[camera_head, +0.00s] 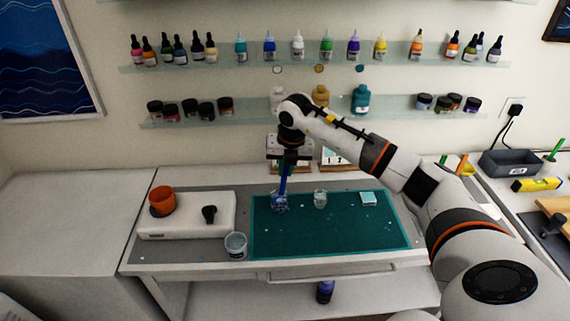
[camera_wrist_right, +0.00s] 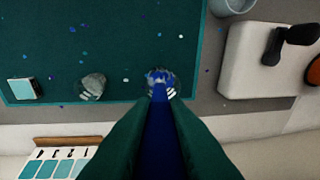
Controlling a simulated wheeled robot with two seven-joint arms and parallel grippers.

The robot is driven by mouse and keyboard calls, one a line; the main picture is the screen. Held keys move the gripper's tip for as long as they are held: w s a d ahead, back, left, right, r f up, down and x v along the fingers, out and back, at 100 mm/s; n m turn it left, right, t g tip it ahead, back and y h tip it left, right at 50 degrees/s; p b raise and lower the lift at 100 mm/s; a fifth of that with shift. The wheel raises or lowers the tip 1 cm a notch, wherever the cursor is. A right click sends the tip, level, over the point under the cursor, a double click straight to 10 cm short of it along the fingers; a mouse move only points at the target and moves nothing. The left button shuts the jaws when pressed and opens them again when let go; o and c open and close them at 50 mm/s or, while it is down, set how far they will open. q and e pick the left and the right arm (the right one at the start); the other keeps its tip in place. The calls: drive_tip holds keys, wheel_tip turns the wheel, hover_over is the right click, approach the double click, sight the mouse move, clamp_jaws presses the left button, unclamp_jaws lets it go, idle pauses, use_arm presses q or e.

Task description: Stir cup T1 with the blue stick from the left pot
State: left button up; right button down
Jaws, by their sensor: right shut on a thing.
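My right gripper (camera_head: 289,157) points down over the mat and is shut on the blue stick (camera_head: 284,180). The stick also shows between the fingers in the wrist view (camera_wrist_right: 160,125). Its lower end reaches into a small clear cup (camera_head: 279,203) with blue in it, at the left part of the mat. That cup shows at the stick's tip in the wrist view (camera_wrist_right: 171,77). No cup label is readable, so I cannot tell which is T1. A second clear cup (camera_head: 320,199) stands to its right. My left gripper is not in view.
A teal mat (camera_head: 360,235) covers the table's middle. A small teal block (camera_head: 368,198) lies at its right. A clear beaker (camera_head: 235,245) stands left of the mat. A white device (camera_head: 215,225) bears an orange pot (camera_head: 162,201). Bottle shelves (camera_head: 220,62) line the wall behind.

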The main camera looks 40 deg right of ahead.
sight(283, 187)
drive_tip(key=f+b, duration=0.1)
drive_tip(key=f, duration=0.1)
drive_tip(key=w+f+b, duration=0.1)
drive_tip(key=f, duration=0.1)
drive_tip(key=shift+a+f+b, duration=0.1)
drive_tip(key=shift+b, duration=0.25)
drive_tip(key=shift+w+f+b, duration=0.2)
drive_tip(key=shift+f+b, duration=0.6)
drive_tip(key=shift+f, duration=0.3)
